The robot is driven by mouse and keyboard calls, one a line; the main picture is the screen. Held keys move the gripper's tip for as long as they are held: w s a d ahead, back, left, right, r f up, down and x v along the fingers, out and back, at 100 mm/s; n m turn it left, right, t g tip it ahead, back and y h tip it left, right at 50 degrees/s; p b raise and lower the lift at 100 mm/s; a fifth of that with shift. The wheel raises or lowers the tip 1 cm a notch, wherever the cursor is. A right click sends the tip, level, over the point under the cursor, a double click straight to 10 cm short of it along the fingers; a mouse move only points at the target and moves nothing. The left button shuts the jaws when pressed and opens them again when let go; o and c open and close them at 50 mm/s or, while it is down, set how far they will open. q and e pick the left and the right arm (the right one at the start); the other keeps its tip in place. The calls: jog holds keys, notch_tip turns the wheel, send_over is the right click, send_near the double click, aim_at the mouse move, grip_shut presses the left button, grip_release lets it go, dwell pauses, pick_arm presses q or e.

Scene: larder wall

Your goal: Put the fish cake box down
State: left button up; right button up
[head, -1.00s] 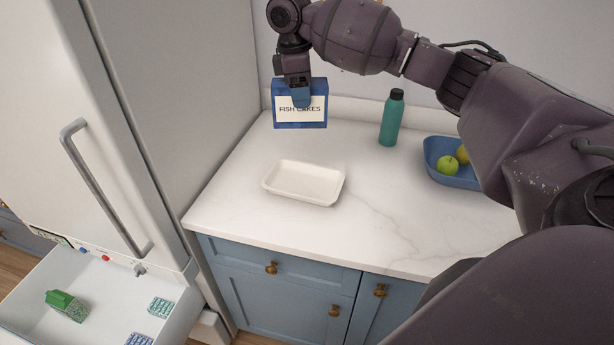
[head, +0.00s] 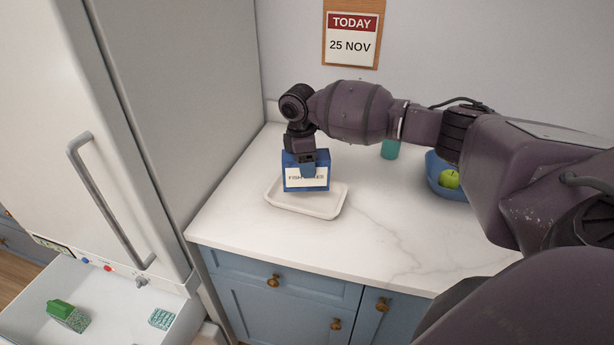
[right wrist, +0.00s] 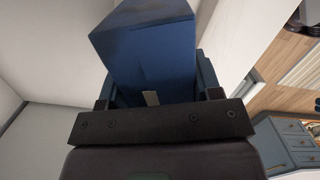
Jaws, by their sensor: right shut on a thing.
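The fish cake box (head: 292,183) is blue with a white label, partly covered by the gripper. My right gripper (head: 308,170) is shut on its upper part and holds it upright over the white tray (head: 318,211) on the counter. I cannot tell whether the box touches the tray floor. In the right wrist view the blue box (right wrist: 150,50) fills the space between the fingers. My left gripper is not in view.
A green bottle (head: 390,149) and a blue bowl (head: 446,190) with a green apple (head: 449,179) stand behind my right arm. A calendar (head: 351,38) hangs on the wall. The counter's front is clear.

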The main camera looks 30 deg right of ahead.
jog(key=shift+f, duration=2)
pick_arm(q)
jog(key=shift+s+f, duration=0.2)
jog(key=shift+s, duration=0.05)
pick_arm(e)
jog(key=shift+f, duration=0.35)
jog(key=o, duration=1.2)
jog(key=shift+f, duration=0.15)
jog(key=shift+c, duration=0.2)
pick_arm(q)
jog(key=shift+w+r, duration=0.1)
pick_arm(e)
jog(key=shift+r, duration=0.55)
jog(key=r, duration=0.6)
jog(key=a+r, duration=0.1)
jog(key=r, duration=0.2)
jog(key=shift+w+r, duration=0.3)
jog(key=shift+r, duration=0.1)
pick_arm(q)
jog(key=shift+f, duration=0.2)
pick_arm(e)
jog(key=shift+a+r, duration=0.15)
jog(key=shift+r, duration=0.55)
